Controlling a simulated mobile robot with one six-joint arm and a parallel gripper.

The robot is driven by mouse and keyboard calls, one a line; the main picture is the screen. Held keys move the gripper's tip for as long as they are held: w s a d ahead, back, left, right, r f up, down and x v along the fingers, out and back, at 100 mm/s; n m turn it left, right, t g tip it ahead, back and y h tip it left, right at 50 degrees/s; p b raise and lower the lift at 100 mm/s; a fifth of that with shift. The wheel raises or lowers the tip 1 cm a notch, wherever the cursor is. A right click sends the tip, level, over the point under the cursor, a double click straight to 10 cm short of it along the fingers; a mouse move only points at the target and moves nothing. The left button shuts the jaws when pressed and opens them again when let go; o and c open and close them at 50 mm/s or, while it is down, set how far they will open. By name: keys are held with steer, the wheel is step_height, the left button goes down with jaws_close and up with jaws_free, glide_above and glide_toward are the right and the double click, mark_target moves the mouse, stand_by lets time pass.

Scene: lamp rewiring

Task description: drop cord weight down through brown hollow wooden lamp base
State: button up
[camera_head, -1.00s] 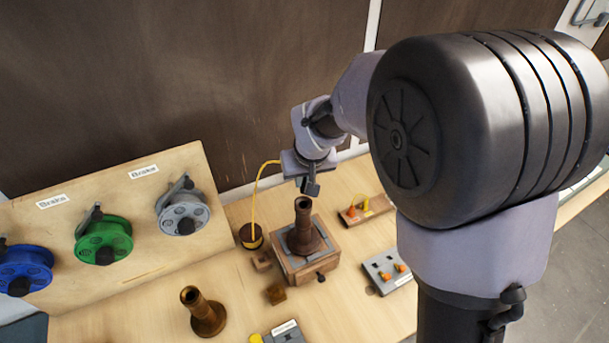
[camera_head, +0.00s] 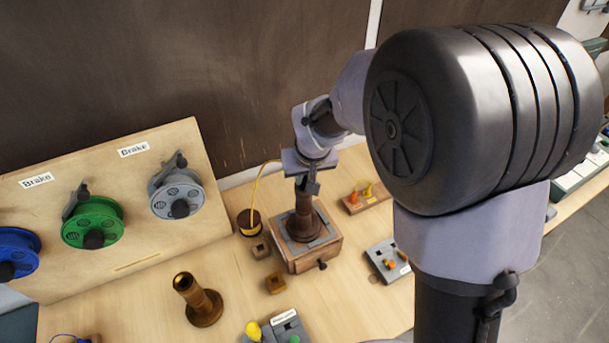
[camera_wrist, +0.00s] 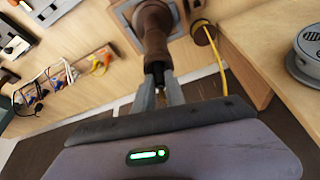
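The brown hollow lamp base (camera_head: 305,222) stands upright on a wooden box fixture (camera_head: 318,256) with a grey top plate. It also shows in the wrist view (camera_wrist: 153,28). My gripper (camera_head: 303,188) points down directly over its neck, with the fingertips at the top opening. In the wrist view the fingers (camera_wrist: 158,84) close on a small dark piece, apparently the cord weight (camera_wrist: 158,72), at the neck's mouth. The yellow cord (camera_head: 254,195) rises from a round dark pot (camera_head: 249,222) toward my gripper. How far the weight enters is hidden.
A second, brassy brown hollow base (camera_head: 203,305) stands at front left. Green (camera_head: 93,222), blue and grey (camera_head: 176,193) reels sit on a sloped board at left. Small wooden blocks (camera_head: 275,283) and a grey parts tray (camera_head: 388,260) lie near the fixture.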

steer(key=o, duration=0.4)
steer(key=p+v, duration=0.2)
steer(key=v, duration=1.5)
steer(key=shift+r, duration=0.25)
